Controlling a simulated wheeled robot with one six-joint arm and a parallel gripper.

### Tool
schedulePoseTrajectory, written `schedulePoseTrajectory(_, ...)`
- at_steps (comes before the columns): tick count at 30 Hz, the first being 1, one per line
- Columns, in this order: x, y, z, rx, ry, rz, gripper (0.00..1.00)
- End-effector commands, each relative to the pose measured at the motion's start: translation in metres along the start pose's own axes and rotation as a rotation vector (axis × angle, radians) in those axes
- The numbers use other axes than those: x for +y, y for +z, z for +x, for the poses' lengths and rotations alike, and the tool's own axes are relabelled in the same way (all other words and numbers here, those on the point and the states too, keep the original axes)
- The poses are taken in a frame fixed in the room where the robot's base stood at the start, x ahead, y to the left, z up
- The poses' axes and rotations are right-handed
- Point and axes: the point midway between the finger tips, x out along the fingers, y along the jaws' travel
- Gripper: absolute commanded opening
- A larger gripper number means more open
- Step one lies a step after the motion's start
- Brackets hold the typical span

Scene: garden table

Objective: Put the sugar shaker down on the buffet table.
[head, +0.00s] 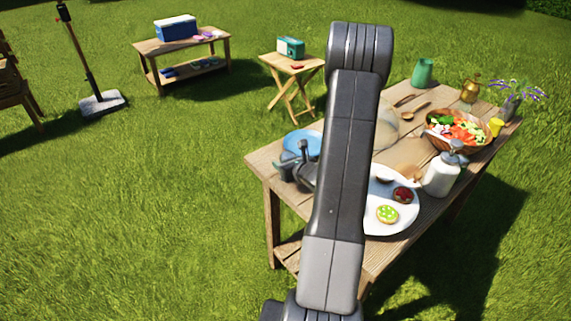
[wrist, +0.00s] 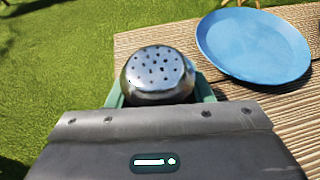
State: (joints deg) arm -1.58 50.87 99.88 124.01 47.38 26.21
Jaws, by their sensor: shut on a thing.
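The sugar shaker (wrist: 158,70) shows in the wrist view as a round metal lid with dark holes. My gripper (wrist: 158,93) is shut on it, with a green finger on either side. The shaker's lower body is hidden by the gripper. In the head view my gripper (head: 296,170) is at the near left end of the wooden buffet table (head: 265,160), beside the blue plate; I cannot make out the shaker there. In the wrist view the lid overlaps the table's left edge. I cannot tell whether the shaker's base touches the table.
A blue plate (wrist: 254,45) lies right of the shaker. My arm hides the table's middle. Bare planks show by the plate.

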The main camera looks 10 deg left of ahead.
Motion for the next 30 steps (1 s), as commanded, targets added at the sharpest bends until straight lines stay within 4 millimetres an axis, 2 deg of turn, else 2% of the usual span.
schedulePoseTrajectory(14,-0.0001,-0.0073,0.0034,-0.002,-0.001,-0.001,0.2)
schedulePoseTrajectory(15,-0.0001,-0.0074,0.0033,-0.001,-0.001,-0.001,0.48)
schedulePoseTrajectory(18,0.0,-0.0064,0.0028,-0.001,0.0,0.0,0.68)
schedulePoseTrajectory(30,0.0,-0.002,0.0009,0.0,-0.001,0.0,0.68)
